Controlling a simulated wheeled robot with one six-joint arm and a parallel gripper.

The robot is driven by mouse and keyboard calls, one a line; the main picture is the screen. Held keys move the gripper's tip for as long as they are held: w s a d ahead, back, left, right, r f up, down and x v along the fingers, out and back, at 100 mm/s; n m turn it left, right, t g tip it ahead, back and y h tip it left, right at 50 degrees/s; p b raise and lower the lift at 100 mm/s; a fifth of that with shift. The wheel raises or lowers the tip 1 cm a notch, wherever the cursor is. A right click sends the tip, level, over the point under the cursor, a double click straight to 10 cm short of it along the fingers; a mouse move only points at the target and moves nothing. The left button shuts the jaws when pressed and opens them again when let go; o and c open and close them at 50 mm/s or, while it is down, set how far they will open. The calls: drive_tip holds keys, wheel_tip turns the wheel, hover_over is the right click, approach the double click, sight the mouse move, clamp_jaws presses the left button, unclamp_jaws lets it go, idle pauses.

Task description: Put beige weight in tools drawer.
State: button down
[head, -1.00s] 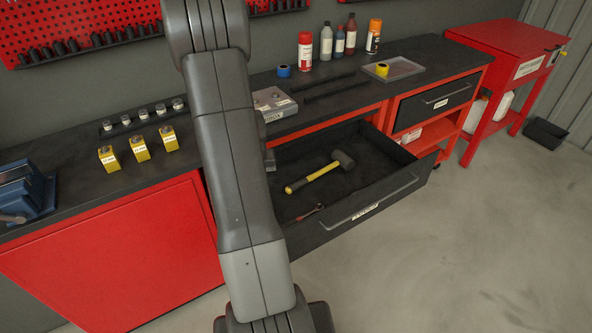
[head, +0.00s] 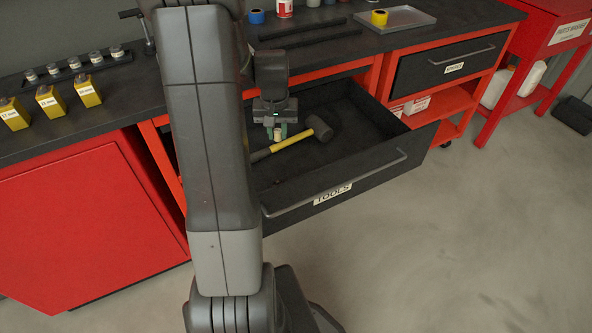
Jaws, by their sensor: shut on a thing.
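The tools drawer (head: 345,190) is pulled out, with a label reading TOOLS on its front. My gripper (head: 277,134) points down over the inside of the drawer. It is shut on the small beige weight (head: 278,134), which shows between the fingertips. The weight appears to be above the drawer floor, but its exact height is hard to tell. A hammer (head: 295,144) with a yellow handle and dark head lies in the drawer, just behind or under the weight in the picture. My arm hides the drawer's left part.
Yellow blocks (head: 48,103) and a rack of small weights (head: 76,66) stand on the bench at left. A grey tray (head: 405,18) is on the bench at back right. A closed drawer (head: 450,64) is to the right. The drawer's right side has free floor.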

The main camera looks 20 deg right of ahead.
drive_tip(key=m+b, duration=0.1)
drive_tip(key=b, duration=0.2)
hover_over(300, 171)
wheel_tip(300, 171, down, 2)
drive_tip(key=f, duration=0.1)
wheel_tip(300, 171, down, 9)
drive_tip(key=shift+s+a+f+b, duration=0.1)
drive_tip(key=shift+s+a+b, duration=0.05)
drive_tip(key=shift+b, duration=0.6)
drive_tip(key=shift+f, duration=0.1)
drive_tip(key=c, duration=1.2)
unclamp_jaws()
drive_tip(key=shift+c, duration=0.2)
wheel_tip(300, 171, up, 12)
drive_tip(key=s+p, duration=0.1)
drive_tip(key=p, duration=0.1)
drive_tip(key=shift+s+a, duration=0.15)
drive_tip(key=shift+a, duration=0.2)
